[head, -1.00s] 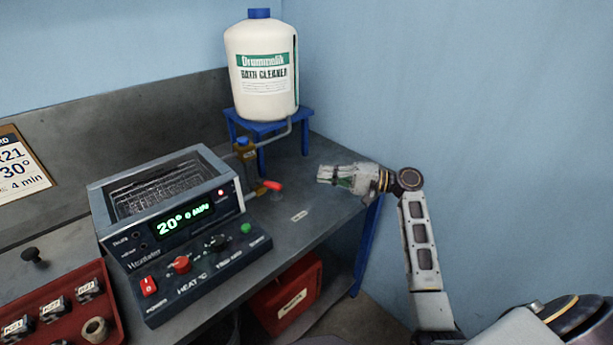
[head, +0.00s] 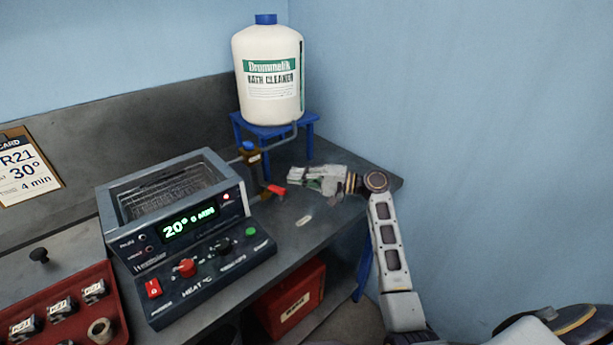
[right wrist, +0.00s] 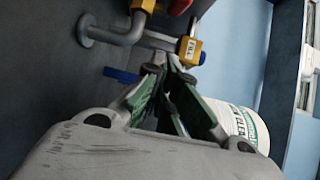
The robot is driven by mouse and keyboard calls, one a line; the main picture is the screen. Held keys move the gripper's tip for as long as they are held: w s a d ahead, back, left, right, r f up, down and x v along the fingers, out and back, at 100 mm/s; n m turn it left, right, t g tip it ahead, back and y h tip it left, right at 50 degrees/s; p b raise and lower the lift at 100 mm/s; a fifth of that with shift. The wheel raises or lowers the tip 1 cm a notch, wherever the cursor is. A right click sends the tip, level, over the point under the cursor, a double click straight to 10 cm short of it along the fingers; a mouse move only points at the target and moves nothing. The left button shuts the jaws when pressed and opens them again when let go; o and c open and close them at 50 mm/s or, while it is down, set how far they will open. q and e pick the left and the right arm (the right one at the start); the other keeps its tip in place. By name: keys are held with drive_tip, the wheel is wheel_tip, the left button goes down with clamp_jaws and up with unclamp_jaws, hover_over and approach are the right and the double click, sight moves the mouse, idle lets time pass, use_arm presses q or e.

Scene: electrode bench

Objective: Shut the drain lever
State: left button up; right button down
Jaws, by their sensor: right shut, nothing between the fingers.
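The red drain lever (head: 277,191) sits on a short pipe at the right side of the bath (head: 172,215). Part of something red, likely this lever (right wrist: 180,6), shows at the top edge of the right wrist view. My right gripper (head: 291,174) is shut and empty, just above and to the right of the red lever, apart from it as far as I can tell. In the right wrist view its closed fingertips (right wrist: 169,68) are close to a yellow valve body (right wrist: 189,50) labelled FILL. My left gripper is not in view.
A white cleaner bottle (head: 268,75) stands on a blue stand (head: 270,130) behind my gripper. A grey pipe runs from there to the fill valve (head: 250,152). A red tray (head: 75,285) sits at left.

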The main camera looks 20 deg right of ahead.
sight(273, 189)
drive_tip(key=shift+s+a, duration=0.55)
drive_tip(key=shift+s, duration=0.05)
drive_tip(key=shift+s+a, duration=0.6)
drive_tip(key=shift+a, duration=0.1)
use_arm(q)
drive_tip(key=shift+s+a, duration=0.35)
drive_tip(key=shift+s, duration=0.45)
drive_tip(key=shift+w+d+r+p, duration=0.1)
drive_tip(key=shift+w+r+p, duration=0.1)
drive_tip(key=shift+p, duration=0.2)
use_arm(e)
drive_tip(key=shift+s+a+t, duration=0.1)
drive_tip(key=shift+a+t, duration=0.05)
drive_tip(key=shift+t, duration=0.15)
